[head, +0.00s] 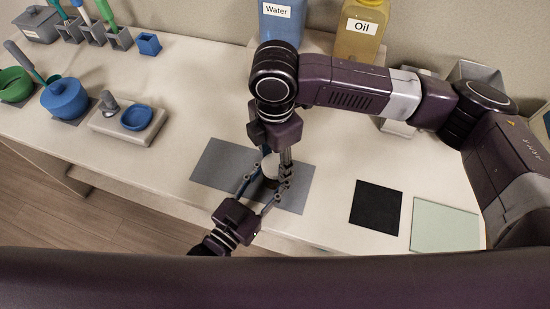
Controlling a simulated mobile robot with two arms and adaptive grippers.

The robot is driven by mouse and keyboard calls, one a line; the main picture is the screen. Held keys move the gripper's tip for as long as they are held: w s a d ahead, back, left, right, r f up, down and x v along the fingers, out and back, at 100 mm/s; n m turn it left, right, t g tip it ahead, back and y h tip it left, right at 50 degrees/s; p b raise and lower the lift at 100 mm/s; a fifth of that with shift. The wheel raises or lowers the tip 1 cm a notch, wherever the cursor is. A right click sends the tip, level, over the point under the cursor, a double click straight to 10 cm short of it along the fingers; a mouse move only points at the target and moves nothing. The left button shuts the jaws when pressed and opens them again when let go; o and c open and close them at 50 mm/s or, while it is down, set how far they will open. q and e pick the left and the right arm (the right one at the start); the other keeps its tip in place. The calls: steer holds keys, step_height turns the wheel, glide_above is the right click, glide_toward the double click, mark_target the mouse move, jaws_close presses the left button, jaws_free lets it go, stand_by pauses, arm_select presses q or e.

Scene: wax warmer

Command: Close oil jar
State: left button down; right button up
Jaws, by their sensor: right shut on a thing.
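A small jar-like object stands on the grey mat (220,165), with a pale upper part (270,165) and a darker, brownish lower part (270,184). My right gripper (277,168) reaches down from above and is shut on the pale upper part, which its fingers partly hide. My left gripper (266,186) comes from the front edge. Its two fingers are spread, one on each side of the lower part. Whether they touch it cannot be told. How the pale part sits on the lower part is hidden. A yellow container labelled Oil (361,38) stands at the back.
A blue container labelled Water (282,24) stands beside the Oil one. A black mat (376,207) and a pale green mat (445,224) lie at right. A blue pot (64,99) and a warmer with a blue dish (137,117) stand at left. Clear table lies between.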

steer(key=m, duration=0.5)
steer(key=shift+m, duration=0.4)
steer(key=m, duration=0.5)
steer(key=shift+m, duration=0.3)
steer(key=o, duration=1.4)
step_height(320, 180, up, 12)
arm_select(q)
steer(key=c, duration=1.1)
jaws_free()
